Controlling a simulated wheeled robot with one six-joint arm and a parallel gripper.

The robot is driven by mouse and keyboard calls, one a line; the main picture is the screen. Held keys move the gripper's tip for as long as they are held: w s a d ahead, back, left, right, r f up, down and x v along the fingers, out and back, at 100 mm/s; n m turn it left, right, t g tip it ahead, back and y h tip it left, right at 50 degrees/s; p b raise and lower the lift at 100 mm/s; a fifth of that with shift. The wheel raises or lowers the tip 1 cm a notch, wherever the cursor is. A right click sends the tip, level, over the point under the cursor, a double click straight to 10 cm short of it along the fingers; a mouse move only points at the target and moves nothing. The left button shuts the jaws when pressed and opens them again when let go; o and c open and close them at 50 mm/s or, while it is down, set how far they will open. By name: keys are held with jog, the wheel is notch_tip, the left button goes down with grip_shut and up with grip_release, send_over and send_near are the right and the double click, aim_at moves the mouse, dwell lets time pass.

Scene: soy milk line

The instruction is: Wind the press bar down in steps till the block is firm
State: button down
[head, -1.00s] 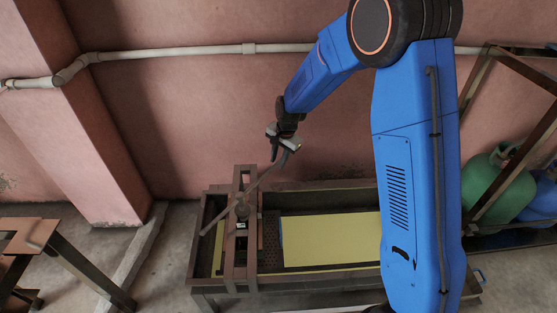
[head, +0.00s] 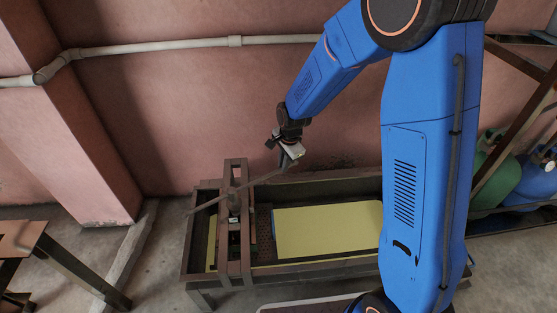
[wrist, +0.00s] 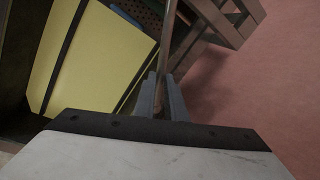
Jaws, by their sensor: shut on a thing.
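The press bar (head: 212,200) is a long thin rod across the top of the brown press frame (head: 235,170), on a central screw. My gripper (head: 288,163) is shut on the bar's right end, beyond the frame's far right side. In the wrist view my gripper's two fingers (wrist: 163,97) close around the bar (wrist: 168,42), which runs up between them. The bar's other end sticks out free to the left of the frame. The block under the press is hidden by the frame and bar, so its firmness cannot be seen.
A long dark trough (head: 300,188) holds the press and a flat pale-yellow slab (head: 325,230) on its right. A pink wall with a white pipe (head: 150,47) stands close behind. A wooden table (head: 22,238) is at left; green (head: 497,172) and blue cylinders (head: 535,185) stand at right.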

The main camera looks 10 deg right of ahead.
jog(key=shift+s+r, duration=0.1)
jog(key=shift+r, duration=0.1)
jog(key=c, duration=1.8)
grip_release()
jog(key=shift+f, duration=0.1)
jog(key=s+d+r, duration=0.2)
jog(key=s+r, duration=0.1)
jog(key=r, duration=1.6)
jog(key=shift+s+r, duration=0.15)
jog(key=shift+r, duration=0.2)
jog(key=s+d+r, duration=0.1)
jog(key=s+r, duration=0.2)
jog(key=r, duration=1.4)
jog(key=shift+d, duration=0.35)
